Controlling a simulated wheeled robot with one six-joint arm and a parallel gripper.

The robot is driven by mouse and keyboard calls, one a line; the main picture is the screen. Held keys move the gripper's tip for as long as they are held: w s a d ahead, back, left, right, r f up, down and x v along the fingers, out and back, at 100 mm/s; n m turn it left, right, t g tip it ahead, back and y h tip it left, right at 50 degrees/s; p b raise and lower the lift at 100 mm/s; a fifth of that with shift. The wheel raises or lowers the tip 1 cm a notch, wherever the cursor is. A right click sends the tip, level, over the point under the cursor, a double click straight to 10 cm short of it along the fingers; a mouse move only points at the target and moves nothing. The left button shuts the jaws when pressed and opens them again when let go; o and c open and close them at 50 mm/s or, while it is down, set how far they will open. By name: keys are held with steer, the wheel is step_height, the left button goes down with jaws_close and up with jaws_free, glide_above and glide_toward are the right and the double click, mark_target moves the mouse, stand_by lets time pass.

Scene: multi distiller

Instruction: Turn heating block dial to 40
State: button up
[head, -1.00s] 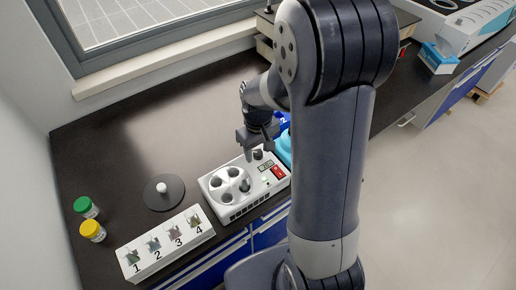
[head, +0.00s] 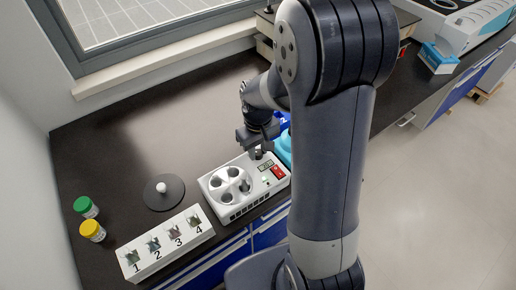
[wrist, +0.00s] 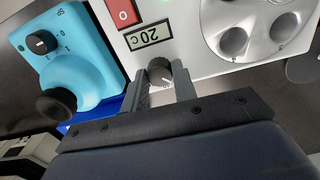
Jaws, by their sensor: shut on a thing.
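The white heating block (head: 226,205) stands on the dark bench, with several round wells in its top. Its dial (wrist: 159,71) is a dark grey knob with a white pointer mark, below a small display (wrist: 149,36) that reads 20 C in the wrist view. My gripper (wrist: 160,76) is over the block's far corner, its two fingers on either side of the dial and shut on it. The fingers hide the dial's sides.
A blue device (wrist: 70,50) with black knobs stands close beside the block. A red switch (wrist: 123,12) is by the display. A numbered rack (head: 165,243), a round dark plate (head: 164,193), and green-capped (head: 85,206) and yellow-capped (head: 92,231) jars are to the left.

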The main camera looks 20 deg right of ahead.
mark_target(258, 152)
steer(key=m, duration=0.4)
steer(key=shift+m+b, duration=0.3)
steer(key=shift+m, duration=1.9)
steer(key=o, duration=1)
steer(key=shift+r, duration=0.1)
step_height(258, 152, up, 11)
